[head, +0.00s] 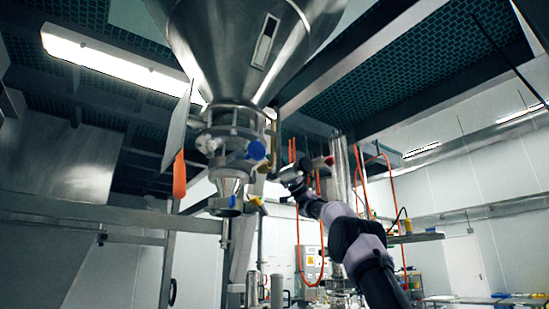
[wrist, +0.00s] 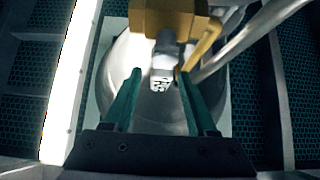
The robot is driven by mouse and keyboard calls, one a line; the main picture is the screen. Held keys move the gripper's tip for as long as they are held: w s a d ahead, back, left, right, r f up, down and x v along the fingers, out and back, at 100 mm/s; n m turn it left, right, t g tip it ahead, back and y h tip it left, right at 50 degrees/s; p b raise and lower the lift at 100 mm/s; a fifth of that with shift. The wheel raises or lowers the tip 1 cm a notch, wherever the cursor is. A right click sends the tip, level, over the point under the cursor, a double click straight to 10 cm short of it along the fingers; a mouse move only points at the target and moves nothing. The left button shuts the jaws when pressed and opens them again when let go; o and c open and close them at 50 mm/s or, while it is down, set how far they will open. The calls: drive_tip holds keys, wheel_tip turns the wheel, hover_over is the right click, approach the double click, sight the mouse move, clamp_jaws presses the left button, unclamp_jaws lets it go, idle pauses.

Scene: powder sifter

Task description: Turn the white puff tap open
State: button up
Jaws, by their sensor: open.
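In the wrist view a small white piece with dark markings (wrist: 161,77), which looks like the white puff tap, hangs below a grey stem on a yellow fitting (wrist: 168,22). My gripper (wrist: 159,73) is open, its two green fingers on either side of the white piece with gaps left and right. Whether they reach its depth I cannot tell. In the head view my gripper (head: 279,176) is beside the outlet under the big steel hopper (head: 232,45). The white tap cannot be made out clearly there.
A blue round knob (head: 256,150) sits on the hopper outlet, left of my gripper. A steel pipe (wrist: 250,38) slants past the right finger. An orange handle (head: 179,175) hangs to the left. Orange hoses (head: 300,250) hang close to my arm.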

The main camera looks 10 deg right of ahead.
drive_tip(key=shift+s+a+r, duration=0.15)
drive_tip(key=shift+a+r, duration=0.15)
clamp_jaws()
idle(1.3)
